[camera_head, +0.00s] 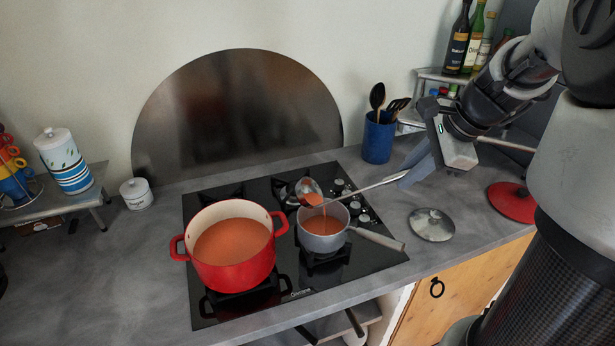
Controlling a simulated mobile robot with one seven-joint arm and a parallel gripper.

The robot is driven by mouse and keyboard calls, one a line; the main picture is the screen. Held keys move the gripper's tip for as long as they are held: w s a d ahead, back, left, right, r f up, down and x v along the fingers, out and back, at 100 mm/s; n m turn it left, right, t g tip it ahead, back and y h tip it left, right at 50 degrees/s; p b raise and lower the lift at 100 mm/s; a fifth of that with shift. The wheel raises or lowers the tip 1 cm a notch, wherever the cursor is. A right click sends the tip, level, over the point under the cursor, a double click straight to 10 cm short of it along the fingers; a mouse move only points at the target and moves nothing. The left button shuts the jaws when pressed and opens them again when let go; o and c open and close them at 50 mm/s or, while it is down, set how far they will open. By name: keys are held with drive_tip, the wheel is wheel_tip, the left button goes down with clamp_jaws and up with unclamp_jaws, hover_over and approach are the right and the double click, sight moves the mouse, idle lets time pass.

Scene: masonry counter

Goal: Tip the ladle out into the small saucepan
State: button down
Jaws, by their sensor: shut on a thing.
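My gripper (410,172) is shut on the handle of the ladle (372,186), to the right of the hob. The ladle's handle runs left from the jaws to its bowl, which is tilted over the small saucepan (322,243). Orange-red soup shows in the bowl, and a stream of it falls into the saucepan. The saucepan is grey, stands on the front right burner, holds some of the same soup, and its handle points right. A large red pot (234,270) with orange soup stands on the left of the hob.
A glass lid (432,224) lies on the counter right of the hob, and a red lid (512,201) lies farther right. A blue utensil holder (378,140) stands behind. A metal splashback (235,115) rises behind the hob (370,262). The counter at left is mostly clear.

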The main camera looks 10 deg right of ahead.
drive_tip(key=shift+s+d+f+y+b, duration=0.25)
drive_tip(key=shift+d+f+b, duration=0.3)
drive_tip(key=shift+b, duration=0.3)
drive_tip(key=shift+s+d+f+y+b, duration=0.1)
drive_tip(key=shift+d+f+y+b, duration=0.3)
drive_tip(key=shift+f+b, duration=0.3)
drive_tip(key=shift+s+d+f+t+y+b, duration=0.2)
drive_tip(key=shift+d+f+y+b, duration=0.25)
drive_tip(key=shift+f+b, duration=0.3)
drive_tip(key=shift+s+d+f+t+y+b, duration=0.1)
drive_tip(key=shift+d+f+t+y+b, duration=0.3)
drive_tip(key=shift+f+b, duration=0.3)
idle(0.8)
drive_tip(key=shift+s+d+f+m+t+y+b, duration=0.15)
drive_tip(key=shift+d+f+y+b, duration=0.2)
drive_tip(key=shift+f+b, duration=0.4)
drive_tip(key=shift+s+d+f+m+t+y+b, duration=0.1)
drive_tip(key=shift+d+f+t+y+b, duration=0.15)
drive_tip(key=shift+f+b, duration=0.4)
drive_tip(key=shift+s+d+f+m+t+y+b, duration=0.15)
drive_tip(key=shift+d+f+y+b, duration=0.3)
drive_tip(key=shift+f, duration=0.5)
idle(0.5)
